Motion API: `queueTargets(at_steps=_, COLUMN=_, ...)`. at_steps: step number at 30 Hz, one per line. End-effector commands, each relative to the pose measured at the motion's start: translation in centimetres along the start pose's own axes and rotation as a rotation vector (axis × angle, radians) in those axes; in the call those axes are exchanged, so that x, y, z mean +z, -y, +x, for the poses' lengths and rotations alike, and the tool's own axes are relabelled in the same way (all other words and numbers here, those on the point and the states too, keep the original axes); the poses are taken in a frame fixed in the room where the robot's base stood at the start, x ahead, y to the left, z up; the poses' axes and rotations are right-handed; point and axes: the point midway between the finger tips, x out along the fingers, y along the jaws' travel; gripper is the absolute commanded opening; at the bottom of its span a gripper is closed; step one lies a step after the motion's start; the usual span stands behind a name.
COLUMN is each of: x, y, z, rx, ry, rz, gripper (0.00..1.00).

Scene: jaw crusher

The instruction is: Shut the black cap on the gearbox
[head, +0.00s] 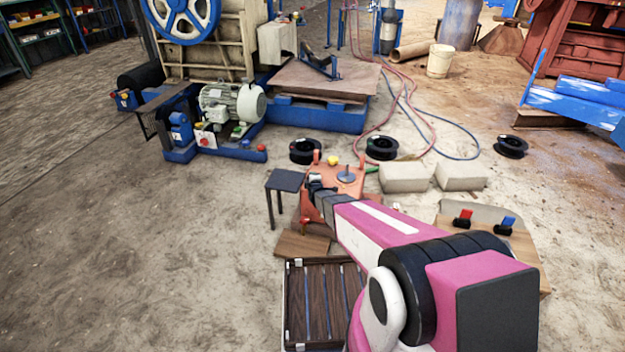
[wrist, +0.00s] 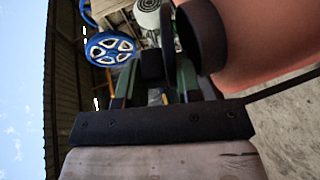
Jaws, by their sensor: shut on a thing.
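The orange gearbox (head: 352,187) stands low on the floor at centre in the head view. My gripper (head: 314,184) is at its left side, small and partly hidden by my arm. In the wrist view the orange body (wrist: 275,35) fills the upper right, with a round black neck (wrist: 207,38) sticking out of it. The black cap (wrist: 167,28) shows nearly edge-on as a thin dark disc left of the neck, with a gap at the top. My gripper (wrist: 166,75) has its fingers closed at the disc's lower edge; the contact itself is dark and partly hidden.
A small dark table (head: 285,181) stands left of the gearbox. Pale blocks (head: 404,177) lie to its right, and a slatted crate (head: 293,310) is in front. A board with red and blue handles (head: 520,240) lies at right. The floor at left is clear.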

Motion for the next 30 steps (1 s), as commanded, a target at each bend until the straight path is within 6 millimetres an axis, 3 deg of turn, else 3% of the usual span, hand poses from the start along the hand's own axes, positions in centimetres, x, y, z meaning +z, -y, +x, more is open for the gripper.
queueTargets(at_steps=1, x=0.1, y=-0.4, z=0.1, rx=0.012, ry=0.001, rz=-0.004, gripper=0.42)
queueTargets(at_steps=2, x=0.1, y=-0.4, z=0.1, rx=0.012, ry=0.001, rz=-0.004, gripper=0.49)
queueTargets(at_steps=14, x=0.1, y=-0.4, z=0.1, rx=-0.013, ry=0.0, rz=0.007, gripper=0.49)
queueTargets(at_steps=30, x=0.5, y=-2.4, z=0.9, rx=-0.297, ry=0.006, rz=0.124, gripper=0.49)
